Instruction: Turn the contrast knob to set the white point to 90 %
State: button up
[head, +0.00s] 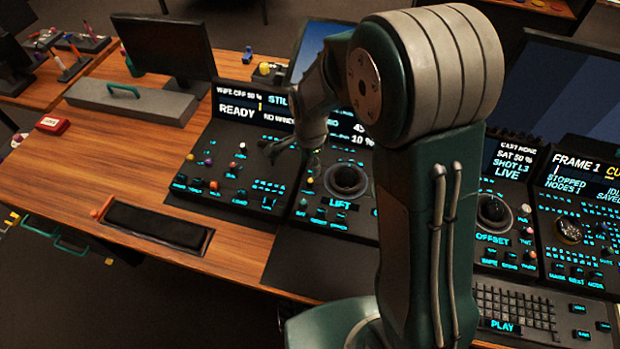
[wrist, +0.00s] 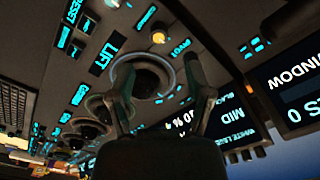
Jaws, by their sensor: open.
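My gripper (head: 292,152) is above the lift panel, left of its trackball (head: 346,179) in the head view. In the wrist view, the two fingers of my gripper (wrist: 159,72) are spread apart with nothing between them. The trackball (wrist: 150,80) lies behind the gap. A yellow-orange knob (wrist: 158,37) stands beyond the fingertips, apart from them; it also shows in the head view (head: 310,181). I cannot read a contrast label on any knob. The panel's screen (head: 350,137) shows 10 %, partly hidden by my arm; the wrist view shows it (wrist: 205,120) upside down, with MID.
A left panel (head: 225,170) with small coloured knobs reads READY. An offset panel (head: 495,215) with another trackball lies right of my arm. A black wrist pad (head: 155,226) lies on the wooden table (head: 60,190), whose left part has free room.

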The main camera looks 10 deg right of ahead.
aim_at(310, 180)
notch_tip(310, 180, down, 7)
jog(key=shift+f, duration=0.2)
grip_shut()
